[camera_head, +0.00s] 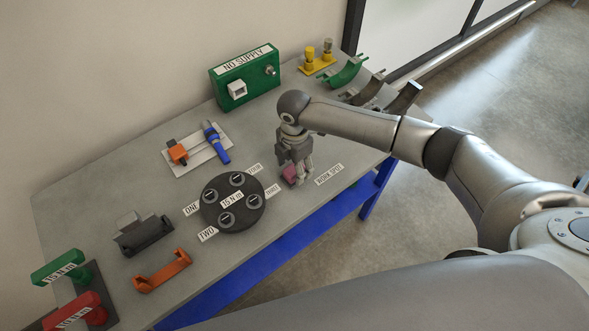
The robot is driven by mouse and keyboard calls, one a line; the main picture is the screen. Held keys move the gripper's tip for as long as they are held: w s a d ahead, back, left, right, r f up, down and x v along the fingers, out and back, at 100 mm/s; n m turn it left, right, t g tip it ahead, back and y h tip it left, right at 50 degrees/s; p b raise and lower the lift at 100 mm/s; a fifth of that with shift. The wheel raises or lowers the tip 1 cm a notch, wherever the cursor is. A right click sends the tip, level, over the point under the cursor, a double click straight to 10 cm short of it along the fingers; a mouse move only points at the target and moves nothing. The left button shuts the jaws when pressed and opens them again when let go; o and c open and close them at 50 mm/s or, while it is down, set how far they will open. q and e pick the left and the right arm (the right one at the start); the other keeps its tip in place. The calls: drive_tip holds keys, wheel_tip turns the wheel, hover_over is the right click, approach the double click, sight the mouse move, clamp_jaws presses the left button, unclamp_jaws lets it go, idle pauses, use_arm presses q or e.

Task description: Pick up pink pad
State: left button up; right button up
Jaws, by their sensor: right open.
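The pink pad (289,173) lies on the grey table near its front edge, left of the "WORK SPOT" label. My right gripper (298,179) points down over it, with its fingers low at the pad and the table. The gripper is open, and its fingers hide part of the pad. I cannot tell whether the fingers touch the pad. My left gripper is not in the picture.
A round dark "15 N m" disc (211,212) with several knobs stands close left of the gripper. Behind it are a plate with blue and orange tools (196,152) and a green "NO SUPPLY" box (262,84).

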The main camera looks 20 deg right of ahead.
drive_tip(key=shift+f, duration=1.05)
drive_tip(key=c, duration=1.1)
drive_tip(key=shift+r, duration=0.2)
drive_tip(key=shift+w+r+b, duration=0.1)
drive_tip(key=shift+r+b, duration=0.45)
drive_tip(key=shift+r, duration=0.1)
drive_tip(key=shift+r+b, duration=0.5)
drive_tip(key=shift+r, duration=0.15)
drive_tip(key=s+r+b, duration=0.1)
drive_tip(key=s+r, duration=0.2)
drive_tip(key=s, duration=0.1)
drive_tip(key=s+a+r+b, duration=0.1)
drive_tip(key=s+r, duration=0.2)
drive_tip(key=s, duration=0.2)
drive_tip(key=s+a+r, duration=0.1)
drive_tip(key=s+r, duration=0.3)
drive_tip(key=s, duration=0.1)
drive_tip(key=shift+a+r+b, duration=0.1)
drive_tip(key=shift+a+b, duration=0.1)
drive_tip(key=shift+b, duration=0.2)
